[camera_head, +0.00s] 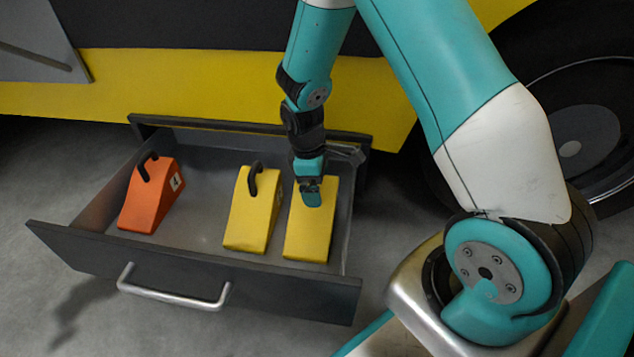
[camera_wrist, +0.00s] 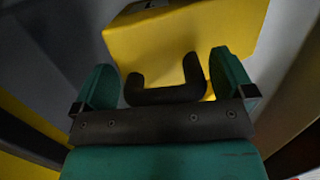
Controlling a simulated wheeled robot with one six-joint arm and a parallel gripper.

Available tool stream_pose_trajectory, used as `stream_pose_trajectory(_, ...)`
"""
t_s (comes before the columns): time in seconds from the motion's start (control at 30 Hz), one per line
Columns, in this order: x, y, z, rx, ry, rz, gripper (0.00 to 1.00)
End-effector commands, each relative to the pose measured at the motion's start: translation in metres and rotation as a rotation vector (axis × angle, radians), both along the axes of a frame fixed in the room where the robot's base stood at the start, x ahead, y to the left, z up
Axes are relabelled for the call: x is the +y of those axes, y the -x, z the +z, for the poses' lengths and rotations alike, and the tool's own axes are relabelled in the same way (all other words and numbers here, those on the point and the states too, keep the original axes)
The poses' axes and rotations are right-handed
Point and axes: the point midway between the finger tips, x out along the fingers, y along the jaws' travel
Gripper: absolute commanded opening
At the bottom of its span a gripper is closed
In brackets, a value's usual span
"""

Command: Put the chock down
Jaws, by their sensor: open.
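A yellow chock (camera_head: 309,238) stands in the right part of an open drawer, resting on its floor. My gripper (camera_head: 311,192) is right over the upper part of this chock and hides its handle in the head view. In the wrist view the open fingers (camera_wrist: 165,88) are on either side of the chock's black handle (camera_wrist: 166,93), with gaps showing at both sides. The chock's yellow body (camera_wrist: 185,45) lies beyond the handle. A second yellow chock (camera_head: 252,215) with a black handle stands just to the left. An orange chock (camera_head: 151,200) stands at the drawer's left.
The grey drawer (camera_head: 205,222) is pulled out from below a yellow and dark vehicle side (camera_head: 200,85). Its front panel (camera_head: 260,287) has a metal handle (camera_head: 175,296). Free floor shows between the orange and middle chocks. A wheel (camera_head: 590,130) is at the right.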

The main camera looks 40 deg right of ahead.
Motion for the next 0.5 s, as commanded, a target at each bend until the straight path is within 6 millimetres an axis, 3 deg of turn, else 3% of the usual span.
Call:
stream_pose_trajectory(0.3,0.007,-0.008,0.071,-0.003,0.000,0.000,1.00)
stream_pose_trajectory(0.5,0.010,-0.011,0.103,-0.001,0.000,0.000,1.00)
